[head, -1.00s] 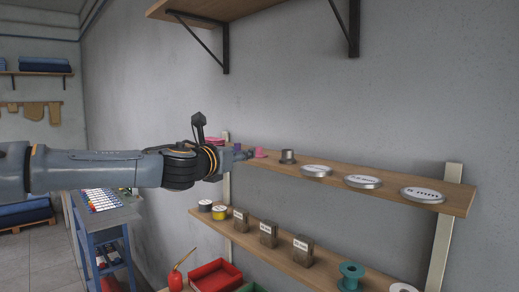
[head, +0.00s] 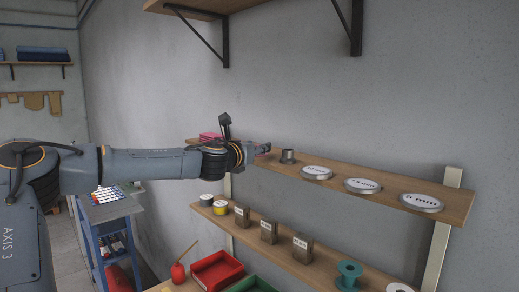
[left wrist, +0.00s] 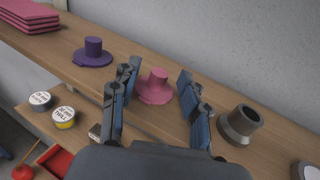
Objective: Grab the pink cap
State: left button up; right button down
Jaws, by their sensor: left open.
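The pink cap (left wrist: 156,87) is a flanged piece with a raised round top, standing on the upper wooden shelf in the left wrist view. My left gripper (left wrist: 158,88) is open, with one finger on each side of the cap as seen from the wrist; I cannot tell whether either touches it. In the head view my left gripper (head: 262,148) reaches along the shelf and hides most of the cap. A purple cap (left wrist: 93,53) stands to the left of the pink one, and a grey metal cap (left wrist: 240,125) to the right. My right gripper is not in view.
The upper shelf (head: 330,184) also holds pink folded cloths (left wrist: 30,16) at the left and several round tins (head: 362,186) at the right. The lower shelf (head: 283,250) holds small boxes (head: 268,231) and spools. A red bin (head: 217,272) sits below.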

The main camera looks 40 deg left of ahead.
pick_arm(q)
jog(key=shift+r, duration=0.1)
jog(key=c, duration=0.9)
jog(key=shift+c, duration=0.2)
